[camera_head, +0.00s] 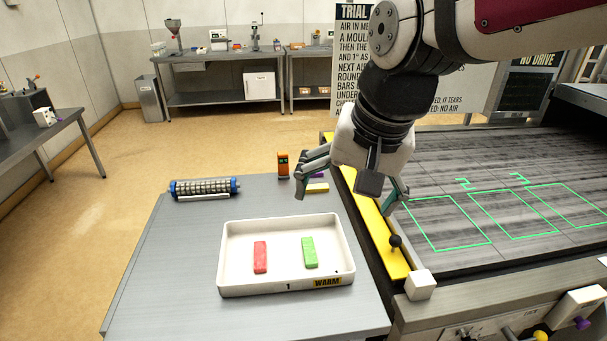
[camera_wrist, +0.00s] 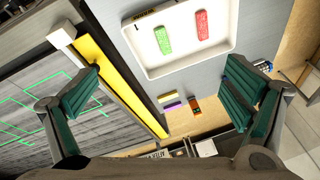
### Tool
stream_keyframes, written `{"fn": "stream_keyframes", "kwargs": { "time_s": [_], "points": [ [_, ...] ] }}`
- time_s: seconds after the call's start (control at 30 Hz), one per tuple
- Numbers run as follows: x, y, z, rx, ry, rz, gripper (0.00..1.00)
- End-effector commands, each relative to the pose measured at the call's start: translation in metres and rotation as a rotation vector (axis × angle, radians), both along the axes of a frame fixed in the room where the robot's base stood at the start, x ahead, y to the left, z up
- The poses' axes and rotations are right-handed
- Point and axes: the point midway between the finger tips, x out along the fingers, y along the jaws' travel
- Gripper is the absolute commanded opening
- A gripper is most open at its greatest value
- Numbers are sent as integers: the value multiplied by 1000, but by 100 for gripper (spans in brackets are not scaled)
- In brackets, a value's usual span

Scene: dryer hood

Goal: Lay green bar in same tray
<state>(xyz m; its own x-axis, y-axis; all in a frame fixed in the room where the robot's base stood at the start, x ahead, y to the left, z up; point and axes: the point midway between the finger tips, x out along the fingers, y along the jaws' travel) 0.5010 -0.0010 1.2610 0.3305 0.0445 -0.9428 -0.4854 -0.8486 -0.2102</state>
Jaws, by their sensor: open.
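A white tray (camera_head: 232,274) marked "1" and "WARM" sits on the grey table. The green bar (camera_head: 310,252) lies in its right half and the red bar (camera_head: 260,257) in its left half, apart from each other. The wrist view also shows the tray (camera_wrist: 151,63), the green bar (camera_wrist: 162,40) and the red bar (camera_wrist: 202,26). My gripper (camera_head: 350,192) hangs above the table's right side, beyond and to the right of the tray. Its fingers are spread wide with nothing between them, as the wrist view also shows (camera_wrist: 165,95).
A yellow strip (camera_head: 375,228) with a black knob (camera_head: 395,241) edges the conveyor at right. Bare table (camera_head: 160,270) lies left of the tray.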

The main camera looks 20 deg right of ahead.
Motion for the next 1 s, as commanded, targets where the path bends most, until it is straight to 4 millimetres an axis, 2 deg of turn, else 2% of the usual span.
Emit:
{"fn": "stream_keyframes", "kwargs": {
  "time_s": [0.03, 0.1, 0.2, 0.33, 0.5, 0.97, 1.0],
  "points": [
    [-14, 0, 5, -33, -36, 77, 94],
    [-31, 1, 9, -86, -74, 188, 94],
    [-50, 1, 11, -160, -117, 323, 94],
    [-66, 1, 12, -231, -151, 437, 94],
    [-73, 1, 11, -265, -163, 492, 94],
    [-73, 1, 11, -265, -163, 492, 94],
    [-73, 1, 11, -265, -163, 492, 92]
  ]
}}
